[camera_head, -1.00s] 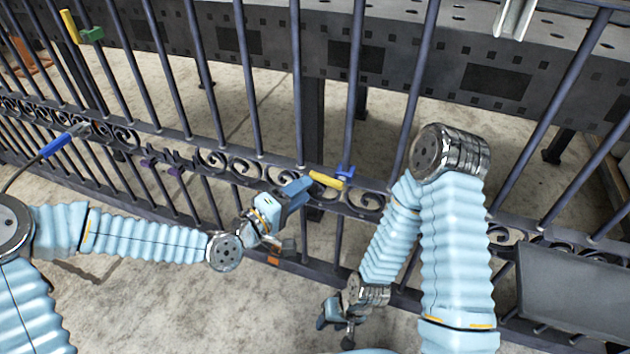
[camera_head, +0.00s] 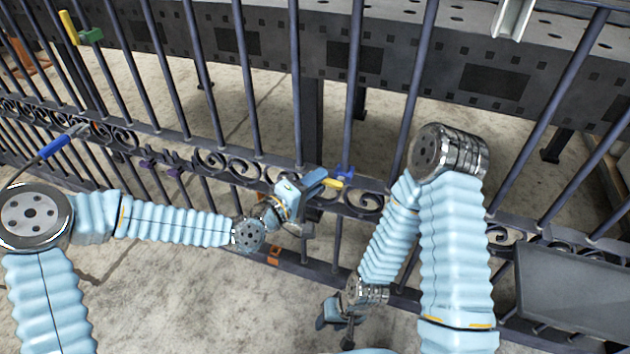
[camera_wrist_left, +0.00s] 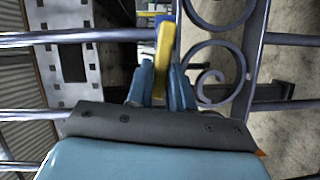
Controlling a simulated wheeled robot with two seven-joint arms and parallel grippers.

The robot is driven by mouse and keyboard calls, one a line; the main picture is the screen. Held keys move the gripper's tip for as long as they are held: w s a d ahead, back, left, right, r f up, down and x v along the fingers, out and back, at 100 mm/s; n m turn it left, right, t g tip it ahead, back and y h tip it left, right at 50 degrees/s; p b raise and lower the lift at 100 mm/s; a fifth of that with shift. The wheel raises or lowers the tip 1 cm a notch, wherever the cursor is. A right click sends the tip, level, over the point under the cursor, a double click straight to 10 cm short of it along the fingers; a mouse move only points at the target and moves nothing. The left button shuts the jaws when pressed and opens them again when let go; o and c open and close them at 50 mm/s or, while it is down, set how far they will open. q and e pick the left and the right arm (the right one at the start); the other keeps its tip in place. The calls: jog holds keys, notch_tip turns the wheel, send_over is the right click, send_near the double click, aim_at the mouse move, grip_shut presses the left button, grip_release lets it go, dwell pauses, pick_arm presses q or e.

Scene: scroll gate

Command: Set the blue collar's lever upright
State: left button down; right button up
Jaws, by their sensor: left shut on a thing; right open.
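The blue collar (camera_head: 345,171) sits on a fence bar just above the scrollwork band; it also shows at the top of the left wrist view (camera_wrist_left: 164,18). Its yellow lever (camera_head: 334,183) points sideways to the left in the head view, not upright. My left gripper (camera_head: 322,181) is shut on the lever and hides its left part. In the left wrist view the lever (camera_wrist_left: 164,50) lies between the two fingers. My right gripper (camera_head: 336,322) is open and empty, low in front of the fence.
A green collar (camera_head: 91,35) with an upright yellow lever (camera_head: 69,27) is at upper left. Purple pieces (camera_head: 148,165) and an orange piece (camera_head: 274,256) are on the fence. A blue-handled thing (camera_head: 52,148) is at left, a dark tray (camera_head: 575,290) at right.

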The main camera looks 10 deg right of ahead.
dwell(0.4)
pick_arm(q)
jog(key=d+r+m+y, duration=0.1)
jog(key=m+y, duration=0.1)
jog(key=m, duration=0.1)
jog(key=s+d+r+m+y+p, duration=0.1)
jog(key=r+m, duration=0.1)
jog(key=m, duration=0.1)
jog(key=s+d+r+m+t+y+p, duration=0.1)
jog(key=r+m+y, duration=0.1)
jog(key=m, duration=0.2)
jog(key=shift+s+d+y, duration=0.25)
jog(key=shift+y, duration=0.05)
jog(key=shift+s+d+f+m+t+y+p, duration=0.15)
jog(key=shift+d+m+y+p, duration=0.1)
jog(key=shift+m+p, duration=0.2)
jog(key=shift+s+d+m+t+y+p, duration=0.15)
jog(key=shift+m+y+p, duration=0.15)
jog(key=shift+p, duration=0.25)
jog(key=shift+w, duration=0.1)
